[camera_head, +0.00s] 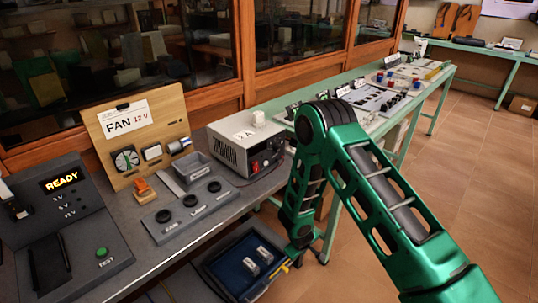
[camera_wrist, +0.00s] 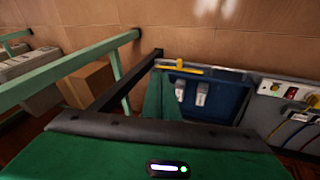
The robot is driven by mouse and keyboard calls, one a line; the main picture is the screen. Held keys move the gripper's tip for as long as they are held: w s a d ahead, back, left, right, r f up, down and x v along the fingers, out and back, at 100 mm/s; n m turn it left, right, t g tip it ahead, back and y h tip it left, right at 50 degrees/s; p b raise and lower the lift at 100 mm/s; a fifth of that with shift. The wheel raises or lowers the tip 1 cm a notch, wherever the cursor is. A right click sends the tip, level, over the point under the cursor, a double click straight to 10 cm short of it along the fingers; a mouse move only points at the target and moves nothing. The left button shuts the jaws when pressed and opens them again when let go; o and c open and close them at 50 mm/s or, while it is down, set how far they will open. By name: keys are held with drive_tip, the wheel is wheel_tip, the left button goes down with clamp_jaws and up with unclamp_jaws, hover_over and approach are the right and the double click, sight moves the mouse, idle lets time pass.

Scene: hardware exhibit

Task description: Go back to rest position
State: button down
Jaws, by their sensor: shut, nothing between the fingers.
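My green arm reaches in from the lower right of the head view, bends at a raised elbow, and its forearm hangs down beside the bench. My gripper (camera_head: 300,252) is at the lower end, low over the floor-level blue bin (camera_head: 228,274); it is shut and empty, and its fingers are small and hard to make out.
The grey bench (camera_head: 150,235) carries a READY console (camera_head: 62,190), a FAN board (camera_head: 140,135), a knob panel (camera_head: 190,208) and a power supply (camera_head: 248,145). A green-framed table (camera_head: 440,85) runs behind my arm. Tiled floor (camera_head: 470,160) is open at right. A cardboard box (camera_wrist: 88,82) stands under a table.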

drive_tip(key=w+d+r+m+g+h, duration=0.1)
drive_tip(key=d+r+m, duration=0.1)
drive_tip(key=d+r, duration=0.55)
drive_tip(key=d+r+m, duration=0.2)
drive_tip(key=d+r, duration=0.3)
drive_tip(key=r, duration=0.5)
drive_tip(key=s+d+r+m+g, duration=0.1)
drive_tip(key=s+d+r+m, duration=0.1)
drive_tip(key=s+d+r, duration=0.4)
drive_tip(key=s+d+r+m+g, duration=0.1)
drive_tip(key=d+r, duration=0.3)
drive_tip(key=r, duration=0.4)
drive_tip(key=s+d+r+m, duration=0.2)
drive_tip(key=s+d+r, duration=0.1)
drive_tip(key=s+r, duration=0.3)
drive_tip(key=s+d+r+m, duration=0.2)
drive_tip(key=s+d+r, duration=0.1)
drive_tip(key=s+r, duration=0.3)
drive_tip(key=s+a+r+m+g+y, duration=0.1)
drive_tip(key=s+r, duration=0.3)
drive_tip(key=s, duration=1.4)
drive_tip(key=shift+m+y, duration=0.9)
drive_tip(key=shift+w+f+g, duration=0.2)
drive_tip(key=shift+w+g, duration=0.1)
drive_tip(key=shift+w, duration=0.35)
